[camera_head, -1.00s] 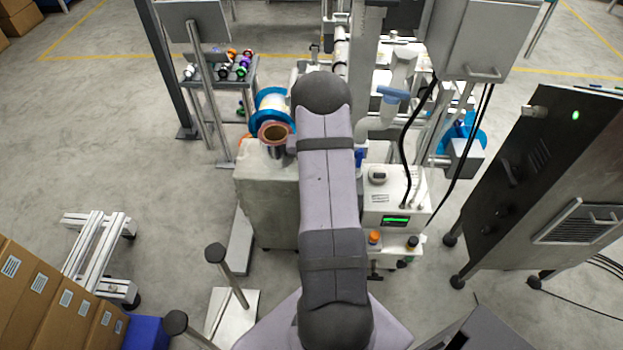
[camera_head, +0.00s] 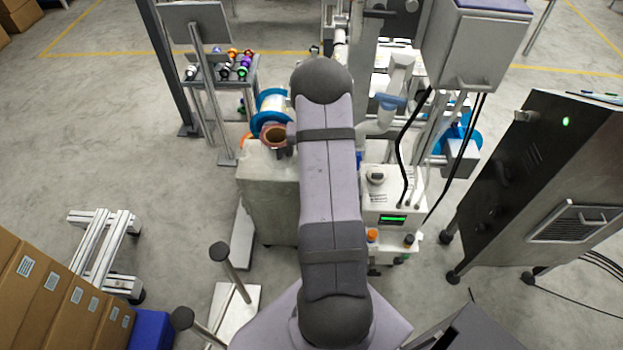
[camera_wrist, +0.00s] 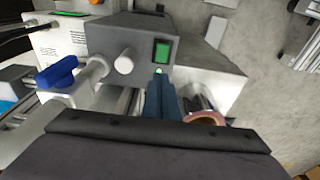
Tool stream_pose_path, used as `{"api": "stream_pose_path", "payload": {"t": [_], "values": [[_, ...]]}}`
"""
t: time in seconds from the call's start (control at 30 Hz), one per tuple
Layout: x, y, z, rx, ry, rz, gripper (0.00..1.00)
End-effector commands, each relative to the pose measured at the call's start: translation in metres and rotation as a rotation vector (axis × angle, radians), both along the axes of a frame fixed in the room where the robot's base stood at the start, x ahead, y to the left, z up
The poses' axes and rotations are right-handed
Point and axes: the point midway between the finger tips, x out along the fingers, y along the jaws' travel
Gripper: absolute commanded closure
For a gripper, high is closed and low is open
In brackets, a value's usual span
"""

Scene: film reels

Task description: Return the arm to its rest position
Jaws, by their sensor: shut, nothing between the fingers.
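In the head view my arm rises up the middle of the picture and hides most of what lies behind it. In the wrist view my gripper (camera_wrist: 161,84) shows as two dark blue fingers close together, shut and empty. They point toward a grey box (camera_wrist: 128,50) with a green switch. A copper-coloured ring or spool (camera_wrist: 206,117) sits just right of the fingers, partly hidden by the wrist's dark edge. The same spool (camera_head: 275,136) shows left of my arm in the head view, in front of a blue-flanged reel (camera_head: 271,108).
A rack (camera_head: 243,82) of small coloured reels stands at the back left. A grey cabinet (camera_head: 480,45) and a dark machine (camera_head: 545,170) stand on the right. Cardboard boxes (camera_head: 50,300) fill the lower left. Open floor lies at the left.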

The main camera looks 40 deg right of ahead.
Motion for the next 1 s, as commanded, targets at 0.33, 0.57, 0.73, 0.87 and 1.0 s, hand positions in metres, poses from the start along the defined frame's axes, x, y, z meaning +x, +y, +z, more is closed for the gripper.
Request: {"api": "stream_pose_path", "payload": {"t": [0.33,0.57,0.73,0.87,1.0], "values": [[0.0,0.0,0.0,0.0,0.0,0.0,1.0],[-0.019,0.015,-0.01,0.04,0.061,0.065,1.0],[-0.074,0.059,-0.036,0.143,0.183,0.093,1.0],[-0.129,0.104,-0.035,0.235,0.284,0.116,1.0],[-0.172,0.157,-0.001,0.284,0.352,0.186,1.0]]}}
